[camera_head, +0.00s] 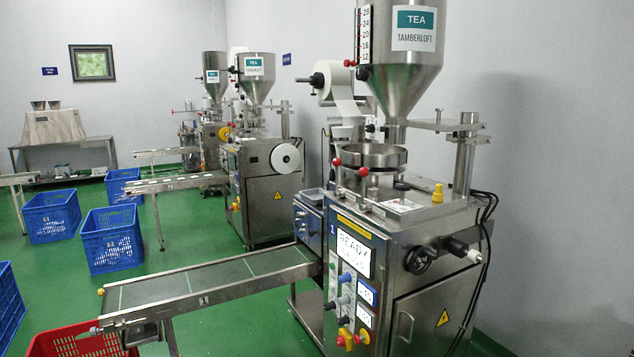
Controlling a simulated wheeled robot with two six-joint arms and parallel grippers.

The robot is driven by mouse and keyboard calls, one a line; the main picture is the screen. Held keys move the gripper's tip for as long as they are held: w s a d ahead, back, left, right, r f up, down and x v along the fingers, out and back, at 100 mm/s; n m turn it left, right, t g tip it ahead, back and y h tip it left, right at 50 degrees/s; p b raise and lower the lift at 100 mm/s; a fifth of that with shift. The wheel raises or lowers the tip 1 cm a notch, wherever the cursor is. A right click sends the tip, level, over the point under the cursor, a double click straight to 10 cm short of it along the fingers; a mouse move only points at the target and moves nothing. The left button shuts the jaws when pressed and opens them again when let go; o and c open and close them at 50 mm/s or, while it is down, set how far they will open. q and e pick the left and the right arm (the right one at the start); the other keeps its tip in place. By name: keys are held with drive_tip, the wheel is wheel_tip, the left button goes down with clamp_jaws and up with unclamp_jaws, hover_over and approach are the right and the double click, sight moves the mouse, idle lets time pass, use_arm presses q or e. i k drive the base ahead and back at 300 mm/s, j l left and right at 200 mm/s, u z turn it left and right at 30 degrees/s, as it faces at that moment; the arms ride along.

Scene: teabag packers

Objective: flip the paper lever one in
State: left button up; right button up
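The nearest tea packing machine (400,260) stands at the right, with a "1" on its blue front panel (345,230) and a display (353,252) whose top line reads READY. A white paper roll (340,82) hangs at its upper left, with a small red knob (349,63) beside it. Two more red-ball levers (337,162) and (364,172) stand near the round steel pan (374,155). No label shows which one is the paper lever. Neither of my grippers is in view.
A conveyor (205,285) runs left from the machine. A red crate (75,343) lies below its end, and blue crates (112,238) stand on the green floor. Two similar machines (262,170) stand behind. A steel hopper (400,55) rises above the pan.

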sight(337, 161)
drive_tip(key=i+l+z, duration=0.1)
drive_tip(key=i, duration=0.3)
drive_tip(key=i+j+u, duration=0.25)
drive_tip(key=i+j, duration=1.15)
